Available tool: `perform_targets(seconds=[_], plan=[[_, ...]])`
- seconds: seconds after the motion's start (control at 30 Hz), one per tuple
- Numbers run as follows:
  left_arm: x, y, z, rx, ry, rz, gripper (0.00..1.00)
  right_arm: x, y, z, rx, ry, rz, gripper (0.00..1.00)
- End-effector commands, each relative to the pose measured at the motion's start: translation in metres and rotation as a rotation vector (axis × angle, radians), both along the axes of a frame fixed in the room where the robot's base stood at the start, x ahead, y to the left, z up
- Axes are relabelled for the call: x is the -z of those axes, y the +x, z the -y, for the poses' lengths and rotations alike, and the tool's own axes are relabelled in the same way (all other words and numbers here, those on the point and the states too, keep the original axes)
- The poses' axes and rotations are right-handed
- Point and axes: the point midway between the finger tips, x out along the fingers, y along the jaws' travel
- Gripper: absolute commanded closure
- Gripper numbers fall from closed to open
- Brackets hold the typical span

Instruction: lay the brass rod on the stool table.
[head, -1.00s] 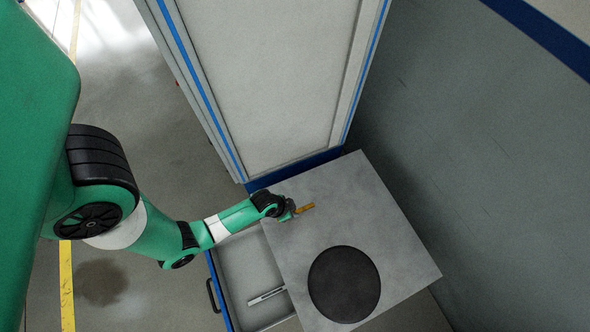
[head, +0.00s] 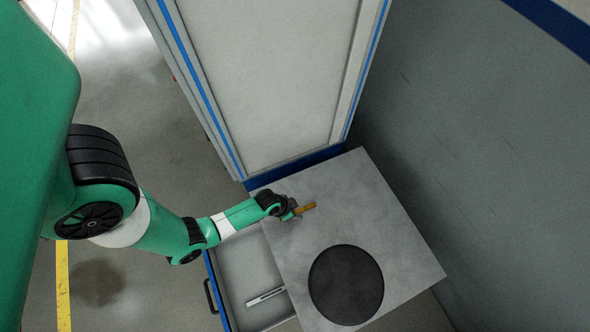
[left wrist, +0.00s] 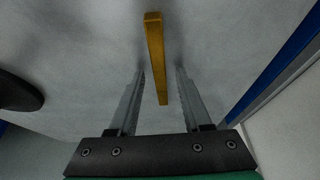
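The brass rod (head: 306,208) is a short, square, golden bar on the grey stool table (head: 330,185), near the table's left corner. In the left wrist view the brass rod (left wrist: 155,50) appears to lie on the grey top, its near end between my fingers. My left gripper (head: 294,211) is at the rod's left end. In the left wrist view its two fingers (left wrist: 160,72) stand apart, with a visible gap on each side of the rod. My right gripper is in neither view.
A black round disc (head: 346,285) lies on the table's lower part. An open drawer (head: 240,268) with a silver item (head: 266,296) in it is at the table's left. A tall pale cabinet (head: 270,75) stands behind. The table's right side is clear.

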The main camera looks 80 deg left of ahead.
Motion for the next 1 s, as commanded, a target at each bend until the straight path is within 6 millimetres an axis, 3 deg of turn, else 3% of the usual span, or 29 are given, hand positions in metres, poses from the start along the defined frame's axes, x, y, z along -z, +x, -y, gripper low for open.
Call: perform_targets(seconds=[0.23, 0.37, 0.73, 1.0], plan=[[-0.001, 0.0, 0.0, 0.0, 0.0, 0.0, 0.51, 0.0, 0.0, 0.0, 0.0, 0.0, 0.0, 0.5], [-0.01, -0.002, 0.001, 0.0, 0.0, 0.0, 0.51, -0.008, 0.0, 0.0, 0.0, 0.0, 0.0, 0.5], [-0.094, -0.034, 0.008, -0.002, -0.001, -0.001, 0.51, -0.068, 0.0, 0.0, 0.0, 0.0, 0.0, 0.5], [-0.115, -0.045, 0.01, 0.0, 0.0, 0.0, 0.51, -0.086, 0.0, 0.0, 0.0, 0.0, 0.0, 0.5]])
